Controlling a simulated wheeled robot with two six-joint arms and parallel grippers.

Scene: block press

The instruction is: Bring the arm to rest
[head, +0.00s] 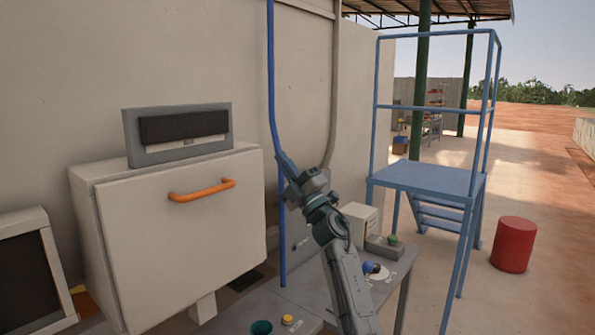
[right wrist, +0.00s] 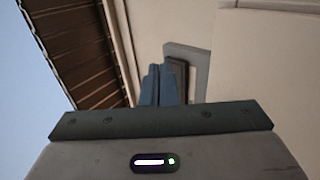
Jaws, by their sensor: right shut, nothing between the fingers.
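My right arm (head: 345,270) rises from the bottom of the head view, with its gripper (head: 281,158) raised above the table and pointing up and to the left. The blue fingers are together with nothing between them. They also show closed in the right wrist view (right wrist: 157,84), pointing at the pale wall and the roof edge. In the head view the gripper overlaps a blue pipe (head: 271,70) on the wall; I cannot tell the gap between them. My left gripper is not in view.
A pale cabinet (head: 175,245) with an orange handle (head: 202,190) stands left of the gripper. A blue platform (head: 428,178) and red drum (head: 514,245) stand right.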

